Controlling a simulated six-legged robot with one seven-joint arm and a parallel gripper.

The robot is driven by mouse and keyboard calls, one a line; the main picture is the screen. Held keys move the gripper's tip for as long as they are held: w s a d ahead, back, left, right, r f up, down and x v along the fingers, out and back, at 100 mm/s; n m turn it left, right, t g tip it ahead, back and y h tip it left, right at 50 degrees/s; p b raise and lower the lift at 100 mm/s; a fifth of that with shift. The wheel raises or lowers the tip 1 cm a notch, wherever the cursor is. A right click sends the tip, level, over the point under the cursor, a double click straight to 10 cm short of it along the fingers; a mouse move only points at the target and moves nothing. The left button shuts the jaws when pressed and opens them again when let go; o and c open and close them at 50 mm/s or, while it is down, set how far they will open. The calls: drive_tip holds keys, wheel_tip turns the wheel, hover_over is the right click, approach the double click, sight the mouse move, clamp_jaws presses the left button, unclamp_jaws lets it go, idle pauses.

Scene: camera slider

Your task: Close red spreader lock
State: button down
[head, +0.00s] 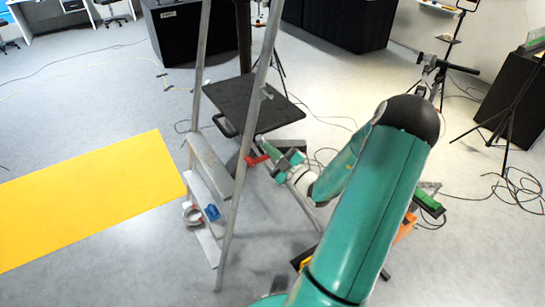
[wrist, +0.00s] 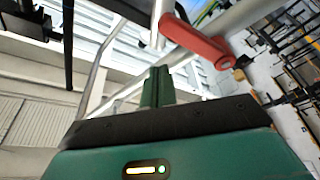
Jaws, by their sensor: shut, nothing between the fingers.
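The red spreader lock (wrist: 195,40) shows in the wrist view as a red bar lying diagonally beside a pale metal tube, just above and right of my fingertips. In the head view a small red piece (head: 257,159) shows beside the ladder's leg, close to my gripper (head: 270,150). My gripper's green fingers (wrist: 157,84) are together with nothing between them. A gap shows between the fingertips and the red bar in the wrist view. I cannot tell the depth of that gap. The ladder (head: 240,152) stands upright with its legs apart.
A black platform (head: 252,105) stands behind the ladder. A blue item (head: 212,212) and a roll-like item (head: 192,214) sit on a lower ladder step. A yellow mat (head: 90,200) lies at left. Cables and black stands occupy the right. The grey floor between is mostly clear.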

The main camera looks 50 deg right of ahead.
drive_tip(key=s+a+f, duration=0.2)
drive_tip(key=s+a, duration=0.1)
drive_tip(key=s, duration=0.6)
drive_tip(key=shift+f, duration=0.25)
drive_tip(key=shift+d, duration=0.1)
